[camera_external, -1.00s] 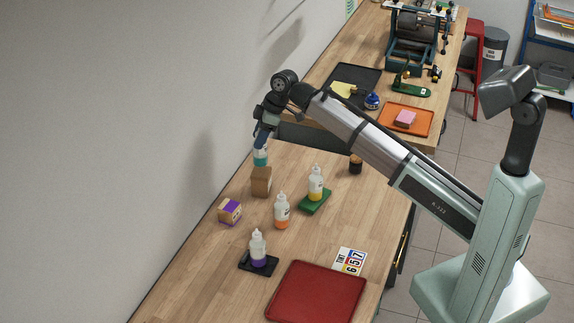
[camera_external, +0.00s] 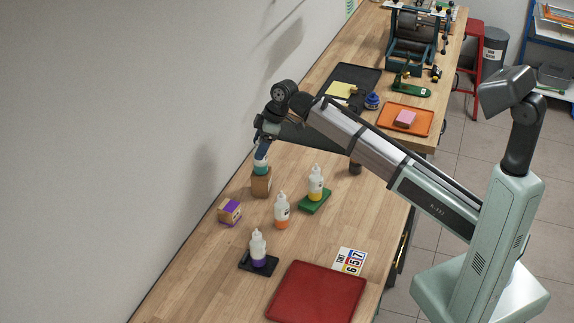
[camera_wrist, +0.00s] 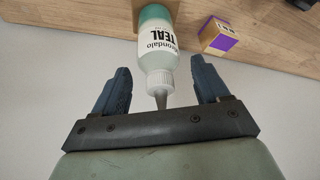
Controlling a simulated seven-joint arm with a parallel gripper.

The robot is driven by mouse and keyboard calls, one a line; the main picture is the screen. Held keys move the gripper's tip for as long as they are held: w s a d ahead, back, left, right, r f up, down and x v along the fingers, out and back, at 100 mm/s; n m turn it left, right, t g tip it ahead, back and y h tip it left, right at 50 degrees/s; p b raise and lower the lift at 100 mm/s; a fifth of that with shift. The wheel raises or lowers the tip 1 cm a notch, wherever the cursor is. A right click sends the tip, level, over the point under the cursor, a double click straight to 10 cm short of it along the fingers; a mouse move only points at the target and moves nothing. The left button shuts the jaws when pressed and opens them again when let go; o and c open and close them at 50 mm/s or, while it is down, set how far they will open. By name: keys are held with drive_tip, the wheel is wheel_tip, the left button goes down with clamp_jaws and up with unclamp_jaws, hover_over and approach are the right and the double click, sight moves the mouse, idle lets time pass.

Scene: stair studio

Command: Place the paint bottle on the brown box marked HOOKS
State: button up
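The paint bottle (camera_wrist: 160,45) is white with a TEAL label, a teal lower part and a pale nozzle. In the external view its teal part (camera_external: 261,169) shows at the top of the plain brown box (camera_external: 261,185) and it appears to stand there upright. No HOOKS marking is legible. My gripper (camera_external: 261,153) is right above the bottle and hides its upper part. In the wrist view my gripper (camera_wrist: 162,82) has its fingers wide apart, with the nozzle between them and clear gaps on both sides.
A purple-banded box (camera_external: 230,211) is left of the brown box. An orange bottle (camera_external: 282,212), a yellow bottle (camera_external: 316,183) on a green block and a purple bottle (camera_external: 258,249) on a black tray stand nearby. A red tray (camera_external: 316,293) lies in front. A dark jar (camera_external: 355,166) is at right.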

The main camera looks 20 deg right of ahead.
drive_tip(key=v, duration=1.2)
drive_tip(key=shift+r, duration=0.2)
